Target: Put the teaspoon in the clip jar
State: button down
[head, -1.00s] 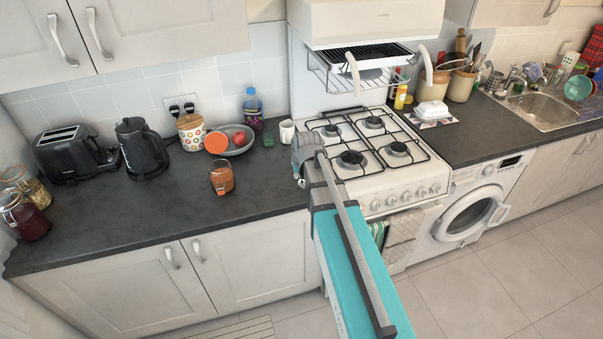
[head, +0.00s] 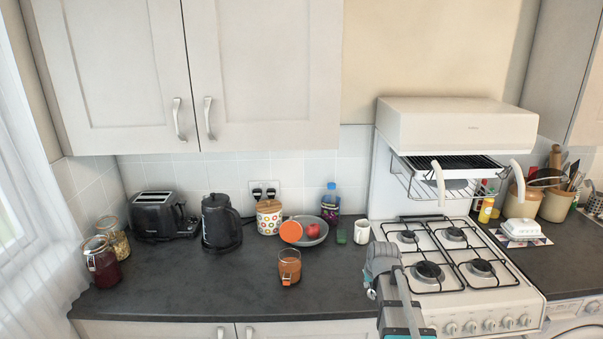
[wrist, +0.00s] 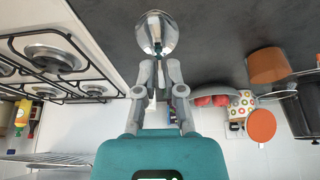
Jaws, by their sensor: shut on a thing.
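The clip jar (head: 289,267) is orange-tinted glass and stands upright near the middle of the left counter. An orange disc (head: 291,231) just behind it looks like its raised lid. The jar also shows at right in the wrist view (wrist: 267,65). My gripper (head: 382,262) is right of the jar, by the hob's left edge. In the wrist view, my gripper (wrist: 160,76) is shut on the teaspoon, whose shiny rounded metal bowl (wrist: 157,33) sticks out past the fingertips. The handle is mostly hidden between the fingers. In the head view I cannot make out the spoon.
A bowl with fruit (head: 312,236), a dotted canister (head: 269,222) and a white mug (head: 361,232) stand behind the jar. A kettle (head: 219,222), a toaster (head: 160,215) and filled jars (head: 102,262) are farther left. The counter between jar and gripper is clear.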

jog(key=s+a+r+p, duration=0.2)
jog(key=a, duration=0.5)
jog(key=shift+a+r, duration=0.2)
jog(key=shift+a, duration=0.05)
jog(key=b, duration=0.4)
send_near(339, 285)
jog(key=f+b, duration=0.1)
jog(key=b, duration=0.1)
jog(key=w+f+b, duration=0.1)
jog(key=b, duration=0.2)
jog(key=shift+w, duration=0.25)
jog(key=shift+f, duration=0.1)
jog(key=shift+w+f+b, duration=0.4)
jog(key=shift+f+b, duration=1.55)
